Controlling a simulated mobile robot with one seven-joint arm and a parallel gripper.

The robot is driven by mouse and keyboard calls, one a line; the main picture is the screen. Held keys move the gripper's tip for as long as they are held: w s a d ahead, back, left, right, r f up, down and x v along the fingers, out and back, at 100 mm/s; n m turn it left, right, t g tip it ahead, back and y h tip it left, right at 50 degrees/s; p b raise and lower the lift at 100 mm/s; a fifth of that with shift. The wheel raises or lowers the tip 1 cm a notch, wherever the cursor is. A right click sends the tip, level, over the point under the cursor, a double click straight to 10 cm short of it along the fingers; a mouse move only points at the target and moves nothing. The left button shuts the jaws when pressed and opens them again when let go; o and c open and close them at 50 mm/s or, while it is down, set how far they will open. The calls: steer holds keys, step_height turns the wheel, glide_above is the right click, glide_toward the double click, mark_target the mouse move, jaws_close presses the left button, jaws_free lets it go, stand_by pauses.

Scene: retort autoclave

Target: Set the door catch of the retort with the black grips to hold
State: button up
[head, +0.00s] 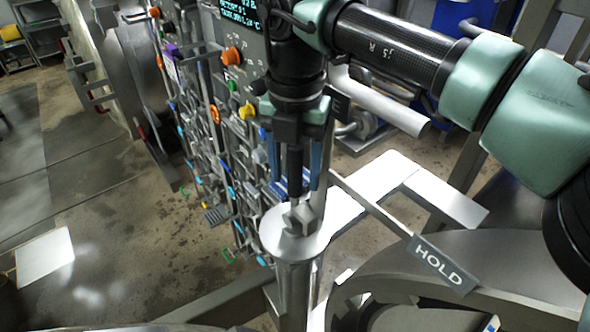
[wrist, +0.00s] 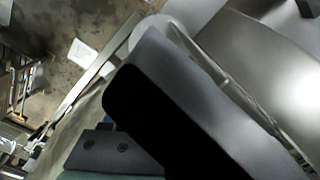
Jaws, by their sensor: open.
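In the head view a grey HOLD plate (head: 443,263) sits at the end of a thin metal bar at the lower right. A round metal disc on a post (head: 286,244) stands at lower centre, with a small faceted metal knob (head: 302,216) on top. My gripper (head: 297,188) points down, open, just above or around this knob; I cannot tell whether it touches. In the wrist view a large grey and black block (wrist: 180,100) fills the middle, very close to the camera. I cannot make out black grips or identify the catch surely.
A panel crowded with coloured knobs and valves (head: 215,120) stands left of my gripper, with a lit display (head: 240,12) on top. A large curved metal rim (head: 470,250) lies at lower right. The wet floor (head: 110,190) at left is mostly open.

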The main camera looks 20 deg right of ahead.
jaws_close()
stand_by(1.3)
